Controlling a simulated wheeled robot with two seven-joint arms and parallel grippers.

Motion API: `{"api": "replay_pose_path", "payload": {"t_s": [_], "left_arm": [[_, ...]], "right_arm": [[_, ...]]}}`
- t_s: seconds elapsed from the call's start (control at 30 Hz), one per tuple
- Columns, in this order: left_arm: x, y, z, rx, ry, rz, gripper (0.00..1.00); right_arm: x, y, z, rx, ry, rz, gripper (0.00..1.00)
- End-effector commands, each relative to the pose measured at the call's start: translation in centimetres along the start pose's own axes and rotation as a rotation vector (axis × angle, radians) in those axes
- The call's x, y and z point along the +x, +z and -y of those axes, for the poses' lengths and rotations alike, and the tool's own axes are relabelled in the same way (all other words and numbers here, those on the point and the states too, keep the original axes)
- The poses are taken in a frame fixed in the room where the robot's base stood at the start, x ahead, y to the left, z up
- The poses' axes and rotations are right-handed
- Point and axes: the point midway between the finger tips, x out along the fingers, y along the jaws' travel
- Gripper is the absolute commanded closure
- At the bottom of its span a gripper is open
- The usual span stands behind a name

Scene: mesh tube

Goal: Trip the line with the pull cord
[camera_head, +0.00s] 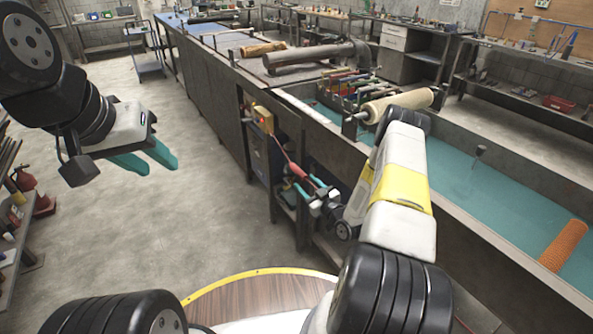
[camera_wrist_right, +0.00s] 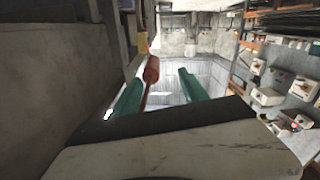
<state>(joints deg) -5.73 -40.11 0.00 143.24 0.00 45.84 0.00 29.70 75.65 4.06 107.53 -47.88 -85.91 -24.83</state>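A yellow switch box (camera_head: 263,118) with a glowing red spot sits on the side of the long bench. A red cord (camera_head: 281,147) runs from it down to a red handle (camera_head: 297,170). My right gripper (camera_head: 309,184) is at the lower end of the handle, teal fingers apart. In the right wrist view the handle (camera_wrist_right: 152,69) shows between the fingertips (camera_wrist_right: 159,79), closer to the left finger; the yellow box (camera_wrist_right: 141,44) is beyond it. I cannot tell whether a finger touches the handle. My left gripper (camera_head: 162,168) is open and empty over the floor.
The long bench's dark side panel (camera_head: 215,105) and open lower shelves lie close to my right gripper. A mesh roll (camera_head: 398,104) and an orange mesh tube (camera_head: 563,245) are on the line to the right.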

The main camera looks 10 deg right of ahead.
Motion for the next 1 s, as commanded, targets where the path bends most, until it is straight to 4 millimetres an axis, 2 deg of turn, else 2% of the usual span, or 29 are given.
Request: {"api": "replay_pose_path", "payload": {"t_s": [1.0], "left_arm": [[0.0,0.0,0.0,0.000,0.000,0.000,0.64]], "right_arm": [[-7.2,0.1,-0.1,0.000,0.001,0.001,0.53]]}}
